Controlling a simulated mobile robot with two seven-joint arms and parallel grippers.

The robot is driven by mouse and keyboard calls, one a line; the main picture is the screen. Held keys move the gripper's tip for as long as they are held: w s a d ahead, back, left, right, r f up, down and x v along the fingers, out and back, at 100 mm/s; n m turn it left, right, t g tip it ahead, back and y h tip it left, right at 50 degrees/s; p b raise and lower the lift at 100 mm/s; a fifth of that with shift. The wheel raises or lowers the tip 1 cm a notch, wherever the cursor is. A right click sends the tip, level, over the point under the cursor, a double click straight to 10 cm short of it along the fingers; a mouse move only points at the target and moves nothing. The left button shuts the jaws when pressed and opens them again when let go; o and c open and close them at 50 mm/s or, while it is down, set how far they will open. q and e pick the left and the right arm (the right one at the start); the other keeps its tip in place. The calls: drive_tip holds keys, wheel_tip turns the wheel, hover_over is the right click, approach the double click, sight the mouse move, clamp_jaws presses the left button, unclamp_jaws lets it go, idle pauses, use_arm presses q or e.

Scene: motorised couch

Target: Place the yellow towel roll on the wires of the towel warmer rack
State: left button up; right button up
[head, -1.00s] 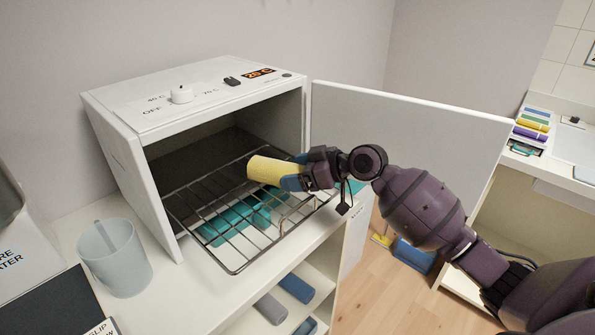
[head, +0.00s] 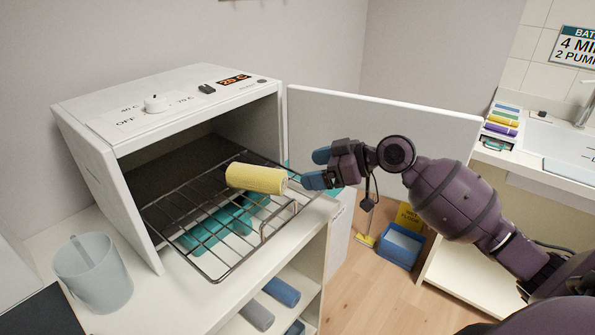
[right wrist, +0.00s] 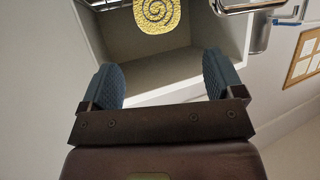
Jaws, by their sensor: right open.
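The yellow towel roll (head: 256,178) lies on its side on the wires of the towel warmer rack (head: 185,215), near the rack's right side. The rack is pulled partly out of the white warmer box (head: 165,105), whose door (head: 385,135) stands open to the right. My right gripper (head: 316,168) is open and empty, just right of the roll and apart from it. In the right wrist view the roll's spiral end (right wrist: 157,14) shows at the top, beyond the two spread blue fingers (right wrist: 165,82). My left gripper is not in view.
Teal towels (head: 215,228) lie below the rack wires. A clear mug (head: 93,272) stands on the counter at the left. Grey and blue rolls (head: 281,291) lie on the shelf below. A blue bin (head: 400,246) is on the floor.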

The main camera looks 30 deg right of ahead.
drive_tip(key=shift+v, duration=0.95)
drive_tip(key=s+a+f+m+g+h, duration=0.1)
drive_tip(key=s+a+f+g+h, duration=0.15)
drive_tip(key=s+f, duration=0.55)
drive_tip(key=s+a+f+m+g+h, duration=0.1)
drive_tip(key=s+a+f+m+h, duration=0.15)
drive_tip(key=s+f, duration=0.55)
drive_tip(key=s+a+f+m+g+h, duration=0.2)
drive_tip(key=s+f+m+g+h, duration=0.3)
drive_tip(key=s, duration=0.9)
drive_tip(key=w+f+n+t, duration=0.1)
drive_tip(key=w+f+t, duration=0.7)
drive_tip(key=f, duration=0.3)
drive_tip(key=shift+a+f+t+y, duration=0.25)
drive_tip(key=shift+t+y, duration=0.05)
drive_tip(key=shift+t, duration=0.45)
